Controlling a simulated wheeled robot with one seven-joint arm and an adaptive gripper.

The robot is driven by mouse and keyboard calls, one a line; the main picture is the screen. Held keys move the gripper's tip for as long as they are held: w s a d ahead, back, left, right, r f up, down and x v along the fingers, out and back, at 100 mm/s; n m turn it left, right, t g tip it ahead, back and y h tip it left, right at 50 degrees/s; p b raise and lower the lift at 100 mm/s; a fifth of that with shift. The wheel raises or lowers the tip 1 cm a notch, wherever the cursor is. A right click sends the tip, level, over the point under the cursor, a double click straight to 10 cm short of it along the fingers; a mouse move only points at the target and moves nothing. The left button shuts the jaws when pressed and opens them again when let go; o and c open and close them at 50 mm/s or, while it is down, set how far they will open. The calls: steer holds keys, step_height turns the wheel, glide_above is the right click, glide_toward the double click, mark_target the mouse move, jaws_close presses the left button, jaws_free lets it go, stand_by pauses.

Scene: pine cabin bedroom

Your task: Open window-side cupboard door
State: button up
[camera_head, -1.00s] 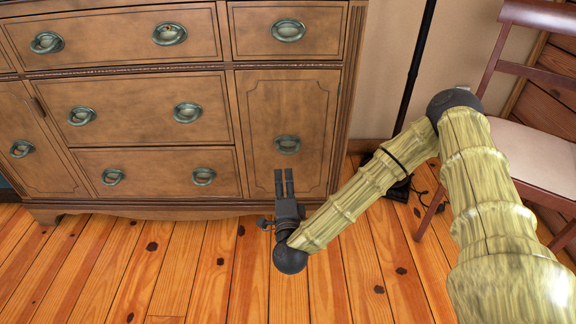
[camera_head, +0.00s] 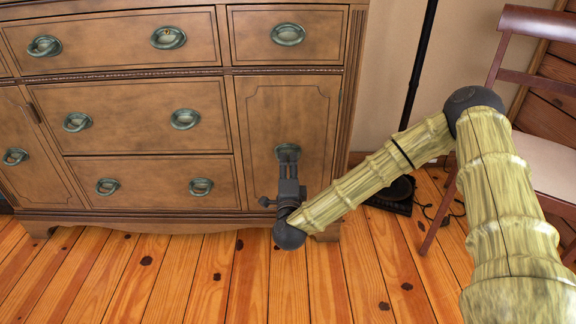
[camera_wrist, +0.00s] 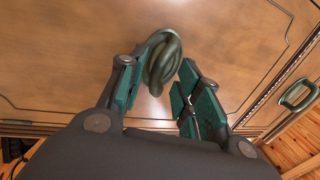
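The wooden sideboard has a cupboard door (camera_head: 262,110) at its right end, beside the lamp pole and chair. The door looks closed. It carries a green ring handle (camera_head: 287,151), which also shows in the wrist view (camera_wrist: 163,62). My gripper (camera_head: 288,162) is at this handle, reaching up from below. In the wrist view its two fingers (camera_wrist: 158,92) are apart, one on each side of the handle, with a gap visible on the right. Whether the left finger touches the handle I cannot tell.
A drawer (camera_head: 288,55) sits above the door, and more drawers (camera_head: 140,115) stand to the left. Another cupboard door (camera_head: 38,150) is at the far left. A black pole (camera_head: 415,75) and a chair (camera_head: 535,155) stand on the right. Plank floor (camera_head: 190,280) lies clear in front.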

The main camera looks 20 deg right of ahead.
steer(key=shift+b+x, duration=0.3)
steer(key=shift+x, duration=0.8)
steer(key=shift+c, duration=0.2)
jaws_close()
